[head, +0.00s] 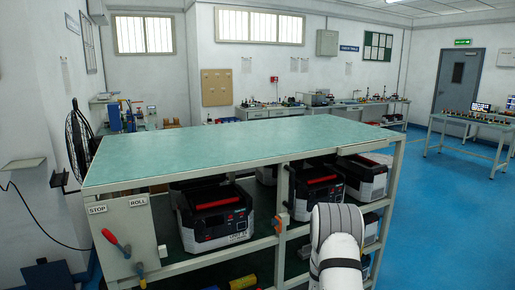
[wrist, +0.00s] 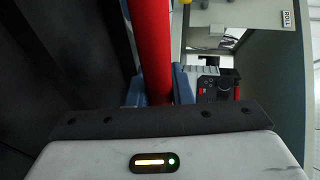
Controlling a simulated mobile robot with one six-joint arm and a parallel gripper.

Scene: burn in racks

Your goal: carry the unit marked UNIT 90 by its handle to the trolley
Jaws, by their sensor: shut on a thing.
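In the wrist view my gripper (wrist: 158,90) has its blue fingers on both sides of a red handle bar (wrist: 151,40), shut on it. A dark body lies beside the bar at the left; no label on it shows. In the head view my white arm hides the gripper and what it holds. A black and grey unit (head: 215,212) with a red handle stands on the rack shelf at the left; its small label is too blurred to read surely. Another red-handled unit (head: 320,185) stands right of it. I cannot make out the trolley.
The green-topped rack (head: 240,148) fills the middle, its posts and shelf edges close to my arm. Its end panel (head: 125,222) has STOP and ROLL plates and a red lever (head: 116,243). A black fan (head: 77,140) stands left. Blue floor (head: 450,220) is clear at the right.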

